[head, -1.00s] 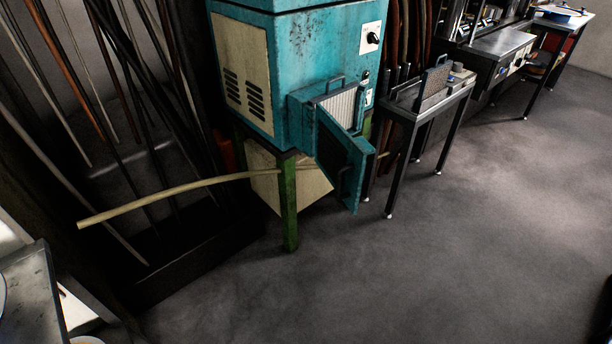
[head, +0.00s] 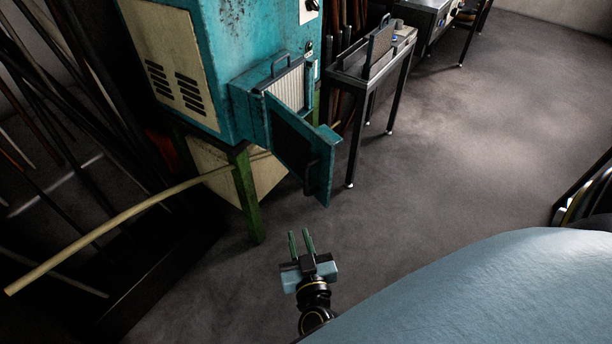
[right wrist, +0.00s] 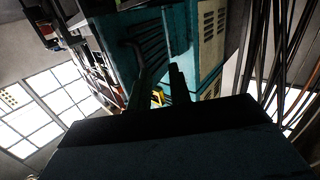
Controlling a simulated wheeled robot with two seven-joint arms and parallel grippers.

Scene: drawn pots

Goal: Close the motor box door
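The motor box (head: 243,112) is a teal box on the side of a large teal machine (head: 235,45). Its door (head: 325,180) stands open, swung out to the right over the floor, with a dark handle (head: 311,176) on it. My right gripper (head: 301,238) is below the door in the head view, apart from it, its two green fingers pointing up the picture with a gap between them and nothing held. In the right wrist view its dark fingers (right wrist: 158,88) show against the teal machine. My left gripper is out of view.
A long pale rod (head: 130,212) juts out to the left past the machine's green leg (head: 246,195). A metal side table (head: 352,65) stands right of the box. Dark bars lean at the left. The floor (head: 450,130) at right is clear.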

